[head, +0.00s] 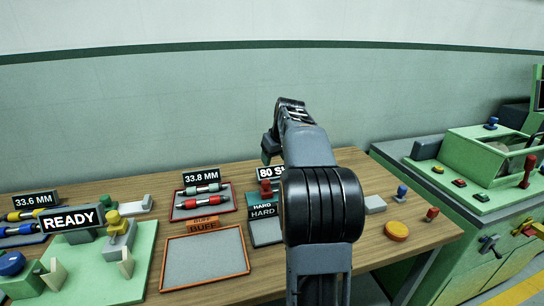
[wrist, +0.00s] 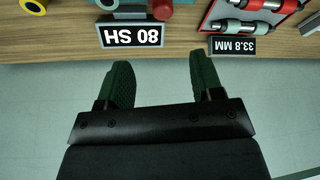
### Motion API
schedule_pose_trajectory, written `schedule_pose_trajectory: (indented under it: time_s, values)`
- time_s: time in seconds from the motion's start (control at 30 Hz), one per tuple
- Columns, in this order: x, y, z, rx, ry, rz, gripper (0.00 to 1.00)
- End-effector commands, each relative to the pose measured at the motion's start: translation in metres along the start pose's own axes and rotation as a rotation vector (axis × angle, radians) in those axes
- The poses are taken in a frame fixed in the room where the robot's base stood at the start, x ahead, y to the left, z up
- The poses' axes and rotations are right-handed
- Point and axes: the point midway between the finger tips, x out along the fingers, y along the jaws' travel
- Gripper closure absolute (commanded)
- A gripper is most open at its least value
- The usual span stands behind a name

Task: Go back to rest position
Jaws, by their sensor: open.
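My gripper (wrist: 162,84) shows in the wrist view with its two dark green fingers apart and nothing between them. In that view it hangs over the pale ground beside the table edge, near the 80 HS sign (wrist: 132,35). In the head view my arm reaches up and forward over the wooden table (head: 355,165); the gripper end is mostly hidden behind the arm.
An orange-rimmed BUFF tray (head: 205,284) and a 33.8 MM tray with rollers (head: 203,214) lie left of my arm. A green fixture with a READY sign (head: 72,219) is further left. A green machine (head: 484,165) stands right. Air above the table is clear.

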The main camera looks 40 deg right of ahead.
Motion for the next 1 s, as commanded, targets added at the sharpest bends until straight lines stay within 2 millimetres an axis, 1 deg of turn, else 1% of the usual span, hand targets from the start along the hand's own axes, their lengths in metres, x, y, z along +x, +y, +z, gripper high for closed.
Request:
schedule_pose_trajectory:
  time_s: [0.27,0.37,0.43,0.47,0.5,0.57,0.6,0.67,0.7,0.77,0.8,0.9,1.0]
  values:
    - [0.000,0.000,0.000,0.005,0.000,0.000,0.40]
    - [0.002,0.002,-0.001,0.064,0.007,0.010,0.40]
    - [0.024,0.001,0.018,0.141,-0.040,0.010,0.40]
    - [0.029,-0.002,0.027,0.171,-0.056,0.013,0.40]
    - [0.032,-0.010,0.040,0.203,-0.077,0.017,0.40]
    - [0.032,-0.033,0.059,0.231,-0.104,0.019,0.40]
    - [0.029,-0.051,0.071,0.239,-0.120,0.022,0.40]
    - [0.024,-0.081,0.092,0.239,-0.138,0.024,0.40]
    - [0.019,-0.101,0.107,0.230,-0.148,0.025,0.40]
    - [0.012,-0.129,0.130,0.208,-0.158,0.025,0.40]
    - [0.007,-0.146,0.146,0.188,-0.163,0.023,0.40]
    - [-0.005,-0.181,0.183,0.121,-0.164,0.016,0.40]
    - [-0.016,-0.206,0.211,0.043,-0.153,0.002,0.40]
